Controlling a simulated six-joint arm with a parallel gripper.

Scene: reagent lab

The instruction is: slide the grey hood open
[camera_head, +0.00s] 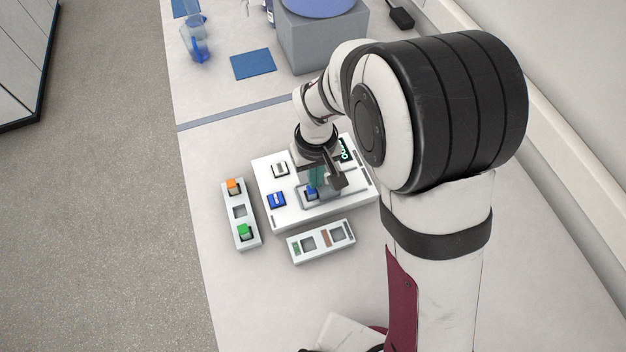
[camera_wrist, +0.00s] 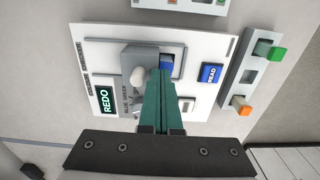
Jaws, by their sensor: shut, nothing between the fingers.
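The grey hood (camera_wrist: 130,60) sits on the white panel (camera_wrist: 215,48), with a pale rounded knob (camera_wrist: 138,77) on it. A blue block (camera_wrist: 166,61) shows in the opening beside the hood, partly behind my fingers. My gripper (camera_wrist: 160,72) has its teal fingers together and empty. In the wrist view its tips overlap the area between the knob and the blue block; I cannot tell whether they touch either. In the head view my gripper (camera_head: 315,184) is over the panel, and the blue block (camera_head: 311,193) shows just below it. My gripper and wrist hide part of the hood there.
The panel carries a blue READ button (camera_wrist: 211,73), a white switch (camera_head: 280,169) and a REDO display (camera_wrist: 105,99). A grey holder with orange (camera_head: 233,186) and green (camera_head: 244,231) blocks stands left. Another holder (camera_head: 321,241) lies in front. The far bench holds a blue mat (camera_head: 253,64).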

